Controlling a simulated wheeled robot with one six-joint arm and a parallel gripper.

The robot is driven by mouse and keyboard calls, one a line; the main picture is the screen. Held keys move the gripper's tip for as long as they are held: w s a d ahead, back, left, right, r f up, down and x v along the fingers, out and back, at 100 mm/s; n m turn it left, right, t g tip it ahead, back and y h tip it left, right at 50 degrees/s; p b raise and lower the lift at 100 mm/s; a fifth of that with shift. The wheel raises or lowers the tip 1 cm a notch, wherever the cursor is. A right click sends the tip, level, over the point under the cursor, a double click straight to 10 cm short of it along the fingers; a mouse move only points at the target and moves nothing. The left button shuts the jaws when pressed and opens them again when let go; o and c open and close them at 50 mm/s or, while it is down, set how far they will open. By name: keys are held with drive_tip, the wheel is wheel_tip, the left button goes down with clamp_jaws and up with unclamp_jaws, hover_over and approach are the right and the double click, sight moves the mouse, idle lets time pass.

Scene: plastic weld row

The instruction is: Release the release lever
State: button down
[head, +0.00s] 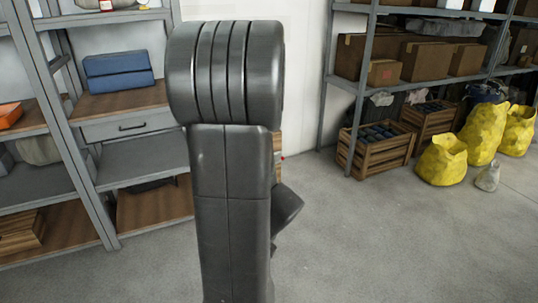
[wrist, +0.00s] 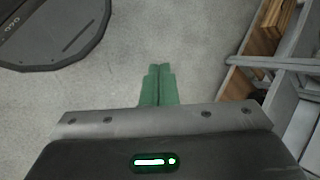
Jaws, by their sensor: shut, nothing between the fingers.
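I cannot make out a release lever in either view. In the head view my own dark arm stands upright in the middle and hides what is behind it. My gripper (wrist: 160,70) shows in the wrist view as two green fingers side by side, pressed together with nothing between them. They point over bare grey floor and touch nothing that I can see.
Another rack (head: 360,95) with cardboard boxes stands right, with wooden crates (head: 376,150) and yellow sacks (head: 443,160) below. Floor (head: 400,240) at the front right is clear.

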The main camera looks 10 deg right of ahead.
drive_tip(key=w+d+f+m+t+y+b, duration=0.2)
drive_tip(key=w+d+f+m+t+b, duration=0.15)
drive_tip(key=w+f, duration=0.55)
drive_tip(key=w+d+f+m+t+y+b, duration=0.25)
drive_tip(key=w+f+m+b, duration=0.2)
drive_tip(key=w+f, duration=0.45)
drive_tip(key=w+d+f+m+t+h+b, duration=0.2)
drive_tip(key=d+f, duration=0.6)
drive_tip(key=f, duration=0.4)
drive_tip(key=w+d+f+m+t+h+b, duration=0.3)
drive_tip(key=d+f+m+t, duration=0.4)
drive_tip(key=f, duration=0.5)
drive_tip(key=shift+w+d+f+m+t+h+b, duration=0.25)
drive_tip(key=shift+d+f+m+h+b, duration=0.35)
drive_tip(key=shift+m+h, duration=0.55)
drive_tip(key=shift+a+r, duration=0.15)
drive_tip(key=shift+r, duration=0.05)
